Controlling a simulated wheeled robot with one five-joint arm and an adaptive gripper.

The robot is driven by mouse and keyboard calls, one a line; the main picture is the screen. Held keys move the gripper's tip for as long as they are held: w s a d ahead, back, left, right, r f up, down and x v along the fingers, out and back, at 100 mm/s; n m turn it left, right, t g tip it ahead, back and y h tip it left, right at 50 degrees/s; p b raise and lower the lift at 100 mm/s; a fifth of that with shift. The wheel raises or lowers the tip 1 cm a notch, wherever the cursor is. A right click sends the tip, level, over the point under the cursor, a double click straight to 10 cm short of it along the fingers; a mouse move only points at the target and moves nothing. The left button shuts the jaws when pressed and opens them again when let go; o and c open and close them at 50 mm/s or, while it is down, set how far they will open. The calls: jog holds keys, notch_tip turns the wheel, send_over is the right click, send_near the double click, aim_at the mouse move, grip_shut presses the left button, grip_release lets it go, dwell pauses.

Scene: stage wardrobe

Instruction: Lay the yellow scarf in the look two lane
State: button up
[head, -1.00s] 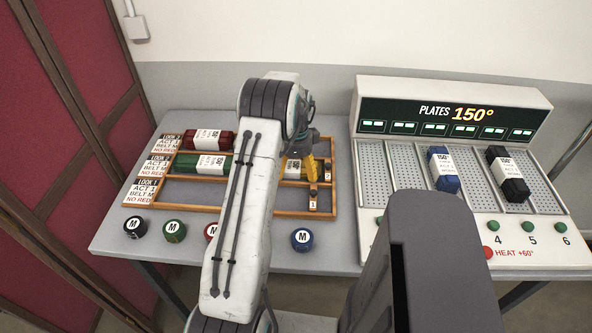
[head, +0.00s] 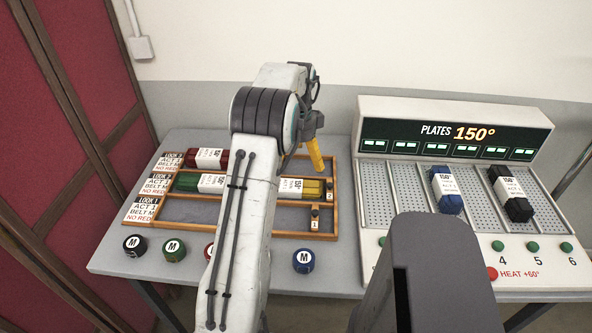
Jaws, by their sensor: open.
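The yellow scarf (head: 312,188) is a folded roll with a white label band, lying in the middle lane of the wooden tray (head: 334,212). It lies at the right end of that lane, in line with the green scarf (head: 186,182). The middle lane's card (head: 152,186) is at its left end; its look number is too small to read surely. My gripper (head: 316,160) is open and empty, raised above the tray's right back part, apart from the yellow scarf. A yellow finger of it shows; my arm hides part of the tray.
A red scarf (head: 208,158) lies in the back lane. Labelled pucks, including a blue one (head: 303,261), stand along the table's front. A plate machine (head: 408,205) at right holds blue (head: 446,190) and black (head: 511,194) bundles.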

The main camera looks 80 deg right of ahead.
jog(key=shift+r, duration=0.45)
jog(key=w+a+r+n+h, duration=0.1)
jog(key=w+a+r+n, duration=0.4)
jog(key=w, duration=0.5)
jog(key=w+a+r+n, duration=0.3)
jog(key=w+a+n, duration=0.3)
jog(key=w, duration=0.5)
jog(key=w+a+r+n+t, duration=0.1)
jog(key=w+a+n, duration=0.2)
jog(key=a, duration=0.3)
jog(key=w+a+r+n, duration=0.2)
jog(key=w+a, duration=0.1)
jog(key=a, duration=0.3)
jog(key=a+n+t, duration=0.1)
jog(key=a+n, duration=0.7)
jog(key=a, duration=0.7)
jog(key=s+a+f+n+t, duration=0.1)
jog(key=s+a+n, duration=0.2)
jog(key=a+n, duration=0.2)
jog(key=s+a+f+n, duration=0.1)
jog(key=s+a+n, duration=0.3)
jog(key=a+n, duration=0.2)
jog(key=shift+a+f+t+y, duration=0.3)
jog(key=shift+a+t+y, duration=0.1)
jog(key=shift+a, duration=0.75)
